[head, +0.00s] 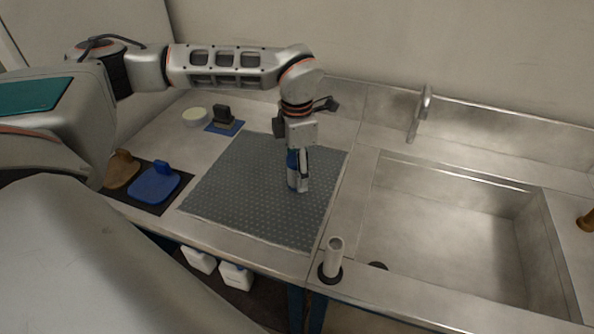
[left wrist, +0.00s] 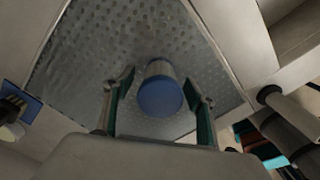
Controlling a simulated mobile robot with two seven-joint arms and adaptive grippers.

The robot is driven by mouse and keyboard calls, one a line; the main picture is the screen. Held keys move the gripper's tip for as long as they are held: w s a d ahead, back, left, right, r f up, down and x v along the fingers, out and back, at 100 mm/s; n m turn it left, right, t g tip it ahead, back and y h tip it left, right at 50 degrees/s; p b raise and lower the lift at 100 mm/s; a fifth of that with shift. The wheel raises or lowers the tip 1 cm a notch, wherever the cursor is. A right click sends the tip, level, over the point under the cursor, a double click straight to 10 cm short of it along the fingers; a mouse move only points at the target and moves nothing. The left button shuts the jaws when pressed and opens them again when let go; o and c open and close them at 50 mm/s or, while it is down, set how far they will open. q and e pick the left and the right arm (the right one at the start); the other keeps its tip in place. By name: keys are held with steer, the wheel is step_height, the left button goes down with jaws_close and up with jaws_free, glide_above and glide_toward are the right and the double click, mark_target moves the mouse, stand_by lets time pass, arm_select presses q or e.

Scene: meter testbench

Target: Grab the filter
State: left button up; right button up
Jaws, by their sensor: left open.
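A short cylinder with a blue cap (left wrist: 160,96), which looks like the filter, stands on the grey dimpled mat (head: 240,195). In the left wrist view it lies between the two fingers, with a gap on each side. My left gripper (head: 298,182) points down over the mat and is open around it. In the head view the gripper hides most of the cylinder; a little blue shows at the fingers. My right gripper is in neither view.
A steel sink (head: 450,225) with a tap (head: 420,112) lies to the right. A pale upright tube (head: 334,254) stands at the counter's front edge. A blue piece (head: 154,186) and a brown piece (head: 122,170) lie at the left. The mat around the gripper is clear.

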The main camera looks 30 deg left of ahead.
arm_select(q)
steer(key=c, duration=1.3)
